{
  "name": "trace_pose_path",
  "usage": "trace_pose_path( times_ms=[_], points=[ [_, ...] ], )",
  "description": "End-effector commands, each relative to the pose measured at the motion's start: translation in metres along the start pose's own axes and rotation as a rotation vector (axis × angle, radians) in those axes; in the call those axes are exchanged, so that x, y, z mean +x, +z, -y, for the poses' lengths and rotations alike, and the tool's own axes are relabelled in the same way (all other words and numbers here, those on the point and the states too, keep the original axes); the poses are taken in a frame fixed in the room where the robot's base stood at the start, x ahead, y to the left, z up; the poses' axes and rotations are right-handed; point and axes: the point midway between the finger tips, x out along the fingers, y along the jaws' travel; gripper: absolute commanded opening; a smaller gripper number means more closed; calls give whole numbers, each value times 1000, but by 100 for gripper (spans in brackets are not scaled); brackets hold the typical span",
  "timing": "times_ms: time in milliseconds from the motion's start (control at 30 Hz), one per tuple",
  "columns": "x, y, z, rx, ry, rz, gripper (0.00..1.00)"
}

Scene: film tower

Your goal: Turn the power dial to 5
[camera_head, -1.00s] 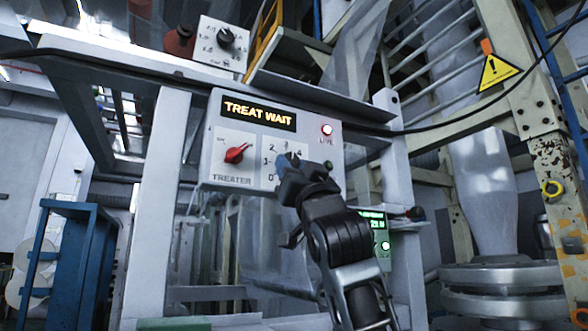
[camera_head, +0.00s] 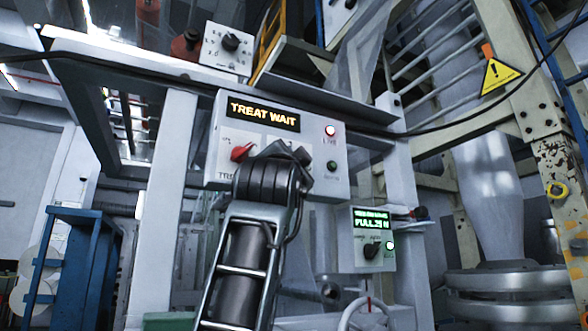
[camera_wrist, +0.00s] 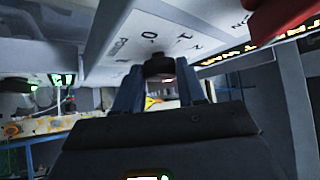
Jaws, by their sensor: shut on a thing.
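The grey treater panel (camera_head: 215,170) shows "TREAT WAIT" on its amber display (camera_head: 263,115). A red selector knob (camera_head: 241,152) sits at its lower left. My gripper (camera_head: 288,153) is at the panel's middle and hides the power dial and its numerals in the head view. In the wrist view, my gripper's two fingers (camera_wrist: 160,72) are closed on the dark knob of the power dial (camera_wrist: 160,65). A few printed numerals show around it on the panel face. Where the dial's pointer stands cannot be read. The red knob also shows in the wrist view (camera_wrist: 282,15).
A lit red lamp (camera_head: 330,130) and a dark green button (camera_head: 332,165) are right of my gripper. A second dial panel (camera_head: 213,50) is above. A blue cart (camera_head: 80,215) stands left.

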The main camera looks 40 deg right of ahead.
Motion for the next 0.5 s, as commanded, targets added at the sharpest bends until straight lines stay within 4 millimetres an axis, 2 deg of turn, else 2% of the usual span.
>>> trace_pose_path(
  times_ms=[500],
  points=[
    [4, -3, 11, 336, 340, 1, 9]
  ],
)
